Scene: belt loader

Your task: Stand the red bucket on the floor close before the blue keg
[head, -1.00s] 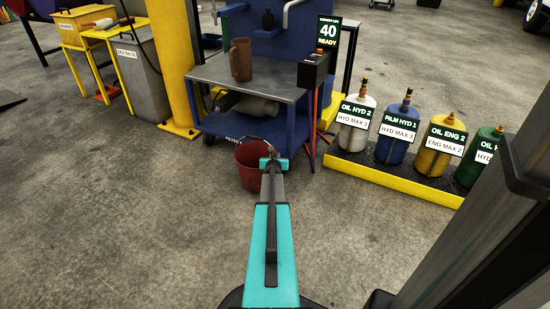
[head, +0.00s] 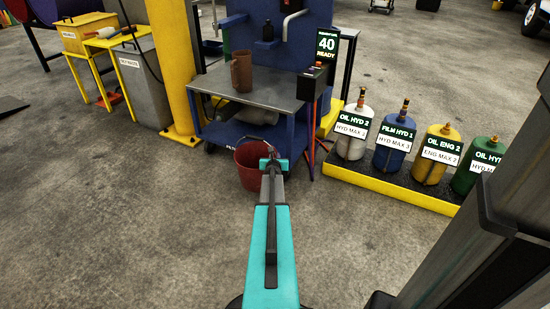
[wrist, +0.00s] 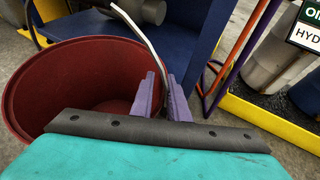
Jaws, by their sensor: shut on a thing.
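The red bucket (head: 248,172) hangs at the end of my arm in the head view, in front of the blue cart. Its open top faces up in the wrist view (wrist: 75,75), and it looks empty. My gripper (wrist: 165,98) is shut on the bucket's thin wire handle, by the rim's right side. In the head view my wrist (head: 272,163) hides part of the bucket, and I cannot tell its height above the floor. The blue keg (head: 394,150), labelled FILM HYD 1, stands in the row at the right, between the white and yellow kegs.
The kegs stand on a black pallet with a yellow edge (head: 390,189). The blue cart (head: 245,110) bears a brown jug (head: 241,70). A yellow post (head: 172,70) stands left of it. The floor before the kegs (head: 350,230) is clear.

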